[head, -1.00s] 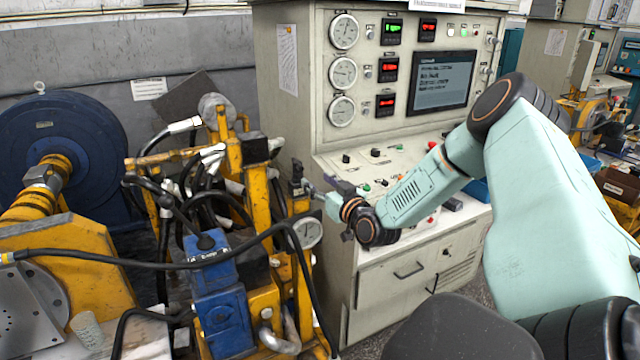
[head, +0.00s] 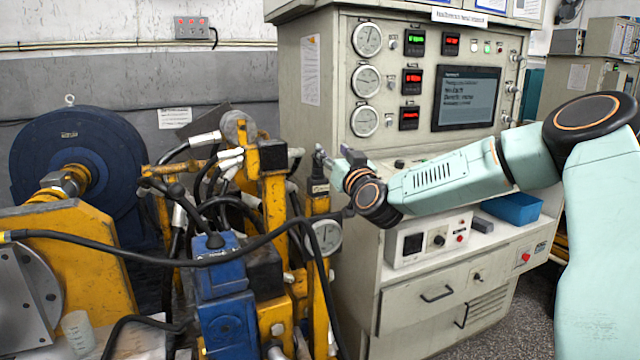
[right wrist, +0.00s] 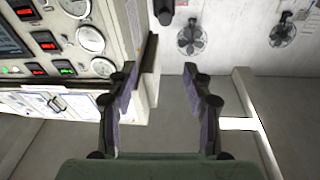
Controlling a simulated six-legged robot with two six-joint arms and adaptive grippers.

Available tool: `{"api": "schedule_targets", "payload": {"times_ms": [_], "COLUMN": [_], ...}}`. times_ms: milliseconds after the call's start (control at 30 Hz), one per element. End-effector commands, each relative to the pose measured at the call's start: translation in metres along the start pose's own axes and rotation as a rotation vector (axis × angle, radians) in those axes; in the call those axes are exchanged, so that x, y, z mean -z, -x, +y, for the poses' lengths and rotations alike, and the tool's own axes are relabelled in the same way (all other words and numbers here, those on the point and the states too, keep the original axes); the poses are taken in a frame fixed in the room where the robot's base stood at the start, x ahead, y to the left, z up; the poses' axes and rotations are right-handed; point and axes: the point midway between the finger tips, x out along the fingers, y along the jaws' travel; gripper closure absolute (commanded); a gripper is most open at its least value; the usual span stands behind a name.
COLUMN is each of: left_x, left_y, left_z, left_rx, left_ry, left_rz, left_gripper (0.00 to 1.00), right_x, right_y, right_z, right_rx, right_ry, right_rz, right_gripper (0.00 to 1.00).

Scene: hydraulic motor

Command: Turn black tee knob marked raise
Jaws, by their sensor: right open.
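The control console (head: 300,150) has a sloped panel that is mostly hidden behind my right arm. A small dark knob (head: 399,163) shows just above the arm, but I cannot read its label or tell whether it is the tee knob marked raise. My right gripper (head: 322,160) is open and empty, left of the console front and above the yellow frame. In the right wrist view its two fingers (right wrist: 157,80) stand apart with nothing between them. A dark rounded object (right wrist: 164,12) shows beyond them, too unclear to name. My left gripper is not in view.
Gauges (head: 366,80) and a screen (head: 467,98) are on the console's upright face. A yellow frame with black hoses (head: 270,215) and a blue block (head: 222,285) stands at left. A white box with a knob (head: 431,238) and a blue bin (head: 514,208) sit below my arm.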

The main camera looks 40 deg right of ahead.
Motion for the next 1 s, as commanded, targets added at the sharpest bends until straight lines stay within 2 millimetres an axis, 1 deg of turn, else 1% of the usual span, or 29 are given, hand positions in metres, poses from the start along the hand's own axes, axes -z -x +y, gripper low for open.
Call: {"api": "schedule_targets", "payload": {"times_ms": [33,100,300,400,533,767,1000], "left_x": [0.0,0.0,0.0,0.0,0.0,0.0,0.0], "left_y": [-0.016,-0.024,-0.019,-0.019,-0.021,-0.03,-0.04], "left_z": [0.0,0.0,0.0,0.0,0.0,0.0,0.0], "left_rx": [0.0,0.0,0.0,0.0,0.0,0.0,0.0], "left_ry": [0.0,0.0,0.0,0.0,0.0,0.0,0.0], "left_rz": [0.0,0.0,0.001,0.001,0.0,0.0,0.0], "left_gripper": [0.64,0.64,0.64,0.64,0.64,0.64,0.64], "right_x": [-0.009,-0.017,-0.037,-0.039,-0.041,-0.045,-0.051], "right_y": [0.003,0.006,0.012,0.012,0.009,-0.011,-0.042], "right_z": [-0.001,-0.003,-0.006,-0.006,-0.005,-0.005,-0.006], "right_rx": [-0.007,-0.014,-0.006,0.001,0.004,0.005,0.005], "right_ry": [0.016,0.058,0.202,0.253,0.278,0.282,0.28], "right_rz": [-0.013,-0.053,-0.168,-0.18,-0.18,-0.179,-0.178], "right_gripper": [0.49,0.49,0.49,0.49,0.49,0.49,0.49]}}
